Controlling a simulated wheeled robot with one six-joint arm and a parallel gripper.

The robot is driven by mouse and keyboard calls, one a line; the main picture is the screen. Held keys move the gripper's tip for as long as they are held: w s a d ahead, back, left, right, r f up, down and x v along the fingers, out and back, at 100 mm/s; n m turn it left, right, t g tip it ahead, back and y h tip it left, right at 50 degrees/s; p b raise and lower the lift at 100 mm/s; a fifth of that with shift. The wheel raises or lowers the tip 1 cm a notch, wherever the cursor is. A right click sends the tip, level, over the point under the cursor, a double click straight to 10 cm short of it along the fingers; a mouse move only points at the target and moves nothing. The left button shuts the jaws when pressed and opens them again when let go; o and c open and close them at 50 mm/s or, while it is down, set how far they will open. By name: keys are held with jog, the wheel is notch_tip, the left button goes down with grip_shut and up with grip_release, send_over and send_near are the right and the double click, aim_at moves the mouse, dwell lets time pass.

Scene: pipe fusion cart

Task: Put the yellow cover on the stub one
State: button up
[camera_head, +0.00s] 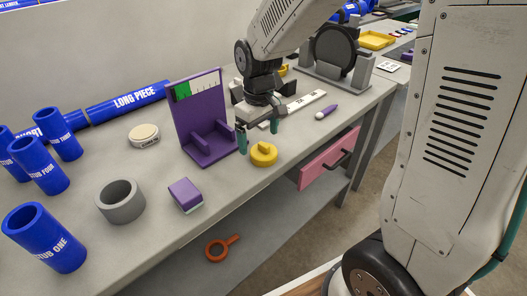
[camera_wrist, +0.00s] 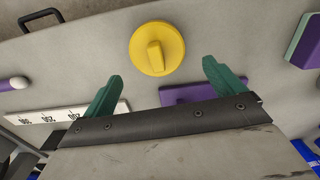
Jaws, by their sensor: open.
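The yellow cover (camera_head: 264,154) is a round disc with a raised grip bar on top, lying flat on the bench near its front edge. It also shows in the wrist view (camera_wrist: 157,49), beyond the fingertips and between them in width. My gripper (camera_head: 258,135) is open and empty, with its green fingers above the bench just behind the cover; its fingers show in the wrist view (camera_wrist: 162,78). Stub one (camera_head: 46,239) is a blue tube standing upright at the front left, its open top uncovered. No contact between gripper and cover is visible.
A purple stand (camera_head: 203,112) rises left of my gripper. A purple block (camera_head: 186,195), a grey ring (camera_head: 120,200) and other blue stubs (camera_head: 38,164) stand toward the left. A white ruler (camera_head: 306,101) lies right. A pink drawer (camera_head: 328,160) is below the bench edge.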

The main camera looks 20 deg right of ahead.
aim_at(260, 144)
notch_tip(260, 144, down, 4)
jog(key=shift+s+r, duration=0.15)
jog(key=shift+r, duration=0.05)
jog(key=c, duration=1)
jog(key=shift+r, duration=0.2)
